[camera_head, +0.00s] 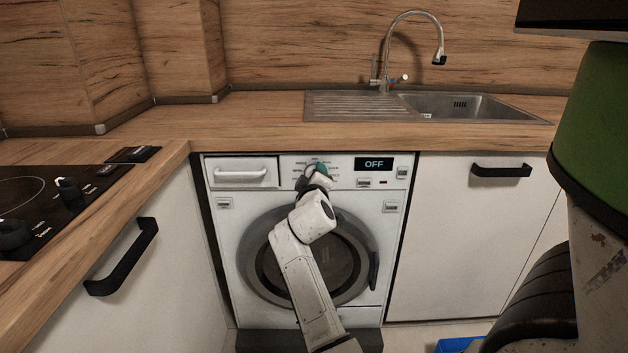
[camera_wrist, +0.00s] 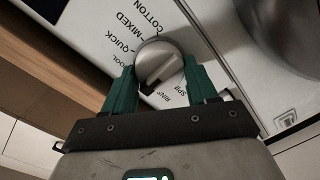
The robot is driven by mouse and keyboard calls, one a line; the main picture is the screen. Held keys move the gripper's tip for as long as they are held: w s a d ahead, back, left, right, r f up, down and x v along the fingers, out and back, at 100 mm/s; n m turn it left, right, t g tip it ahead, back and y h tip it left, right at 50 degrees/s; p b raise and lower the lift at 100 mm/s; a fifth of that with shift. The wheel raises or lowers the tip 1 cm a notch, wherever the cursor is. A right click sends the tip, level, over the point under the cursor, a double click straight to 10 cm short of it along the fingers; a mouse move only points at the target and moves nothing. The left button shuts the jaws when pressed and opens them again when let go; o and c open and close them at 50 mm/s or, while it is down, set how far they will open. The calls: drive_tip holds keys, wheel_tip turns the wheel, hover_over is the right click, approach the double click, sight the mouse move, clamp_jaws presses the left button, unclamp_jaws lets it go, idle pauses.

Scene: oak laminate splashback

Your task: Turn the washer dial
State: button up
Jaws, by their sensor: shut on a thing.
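The washer (camera_head: 226,239) stands under the counter, with a grey round door and a display (camera_head: 374,164) reading OFF. In the wrist view its silver dial (camera_wrist: 158,62) is ringed by printed labels such as COTTON, MIXED and QUICK. My gripper (camera_wrist: 158,78) has its two green fingers on either side of the dial, shut on it. In the head view my gripper (camera_head: 316,172) is at the washer's control panel, and it and my arm hide the dial.
A wooden counter (camera_head: 250,120) with a metal sink (camera_head: 470,107) runs above the washer. A hob (camera_head: 50,205) is at the left. Black handles stick out from the left cabinet (camera_head: 122,260) and the right cabinet (camera_head: 501,171). A blue object (camera_head: 455,345) lies on the floor at lower right.

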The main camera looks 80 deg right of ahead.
drive_tip(key=shift+f, duration=0.15)
idle(0.3)
drive_tip(key=o, duration=1.1)
drive_tip(key=shift+c, duration=0.2)
drive_tip(key=shift+a, duration=0.1)
drive_tip(key=p+v, duration=0.1)
drive_tip(key=v, duration=0.9)
drive_tip(key=shift+a, duration=0.3)
drive_tip(key=shift+s, duration=0.1)
